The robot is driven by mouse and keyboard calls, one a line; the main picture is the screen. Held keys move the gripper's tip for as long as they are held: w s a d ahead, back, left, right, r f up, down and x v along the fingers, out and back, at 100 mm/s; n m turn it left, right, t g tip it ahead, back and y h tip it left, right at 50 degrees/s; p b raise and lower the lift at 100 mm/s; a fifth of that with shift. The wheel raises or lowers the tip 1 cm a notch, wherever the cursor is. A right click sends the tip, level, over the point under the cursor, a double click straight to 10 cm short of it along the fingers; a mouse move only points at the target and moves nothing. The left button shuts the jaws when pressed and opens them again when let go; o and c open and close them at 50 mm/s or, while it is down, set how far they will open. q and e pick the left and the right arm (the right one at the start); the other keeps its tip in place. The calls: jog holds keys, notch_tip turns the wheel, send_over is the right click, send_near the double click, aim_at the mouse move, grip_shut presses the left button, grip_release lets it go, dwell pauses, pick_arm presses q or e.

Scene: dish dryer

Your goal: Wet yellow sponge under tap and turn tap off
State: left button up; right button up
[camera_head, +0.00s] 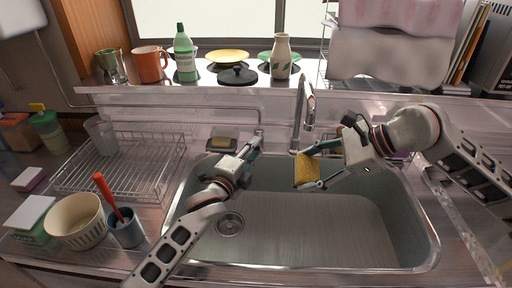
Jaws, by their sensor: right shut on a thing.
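The yellow sponge (305,171) is held above the sink by my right gripper (316,166), which is shut on it. The sponge hangs just below the metal tap (301,112), at the back rim of the sink (330,225). I cannot make out a water stream or tell whether the sponge is wet. My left gripper (253,144) is at the sink's back edge, left of the tap. Its fingertips are small here, and whether they are open or touching anything is unclear.
A soap dish (221,143) sits on the back rim, left of my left gripper. A wire dish rack (120,165), a bowl (75,222) and a blue cup with a red-handled tool (126,230) stand left. The sink basin is empty around the drain (229,224).

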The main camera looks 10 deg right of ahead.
pick_arm(q)
jog(key=shift+w+d, duration=0.35)
jog(key=shift+w, duration=0.15)
jog(key=shift+c, duration=0.3)
grip_shut()
jog(key=shift+r, duration=0.1)
jog(key=shift+w+r+g+y, duration=0.1)
jog(key=shift+r+g+y, duration=0.2)
jog(key=shift+r+g, duration=0.15)
jog(key=shift+o, duration=0.3)
grip_release()
